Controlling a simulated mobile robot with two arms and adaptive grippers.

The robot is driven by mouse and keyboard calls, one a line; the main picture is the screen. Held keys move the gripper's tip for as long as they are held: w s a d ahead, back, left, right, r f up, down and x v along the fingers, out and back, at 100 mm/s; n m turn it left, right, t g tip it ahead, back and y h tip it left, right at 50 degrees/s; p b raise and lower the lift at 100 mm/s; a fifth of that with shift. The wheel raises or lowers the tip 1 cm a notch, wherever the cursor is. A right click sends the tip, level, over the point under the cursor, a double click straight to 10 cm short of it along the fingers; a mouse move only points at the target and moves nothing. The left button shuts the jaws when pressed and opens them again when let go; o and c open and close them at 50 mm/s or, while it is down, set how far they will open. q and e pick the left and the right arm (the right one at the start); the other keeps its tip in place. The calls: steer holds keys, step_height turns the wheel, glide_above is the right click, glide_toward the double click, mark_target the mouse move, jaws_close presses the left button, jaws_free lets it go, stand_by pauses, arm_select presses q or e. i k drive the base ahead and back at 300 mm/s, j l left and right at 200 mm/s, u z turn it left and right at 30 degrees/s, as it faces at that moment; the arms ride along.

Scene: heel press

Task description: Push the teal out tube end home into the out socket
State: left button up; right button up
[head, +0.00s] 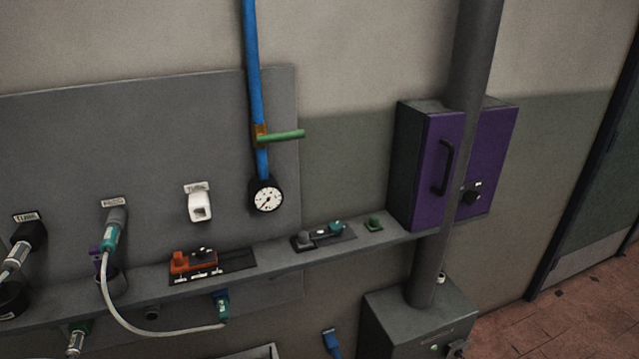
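A pale tube (142,330) hangs in a loop at the left of the head view. Its upper teal end (110,236) meets a grey fitting (117,215) under a small label. Its other teal end (223,310) is at a dark blue fitting (219,295) below the shelf. I cannot read which fitting is the out socket, and how deep either end sits is too small to tell. Neither of my grippers is in view.
A grey shelf (275,262) crosses the wall, carrying an orange block (193,262) and small parts. A blue pipe (252,75) with a green lever (282,135) runs to a gauge (266,196). A purple-fronted cabinet (485,150) and a grey post (430,260) stand right.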

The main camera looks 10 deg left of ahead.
mark_target(222, 302)
steer(key=u, duration=1.5)
steer(key=i+j, duration=0.35)
steer(key=j, duration=0.15)
steer(key=i+j, duration=0.3)
steer(key=j, duration=0.2)
steer(key=i+j, duration=0.35)
steer(key=j, duration=0.15)
steer(key=z, duration=1.65)
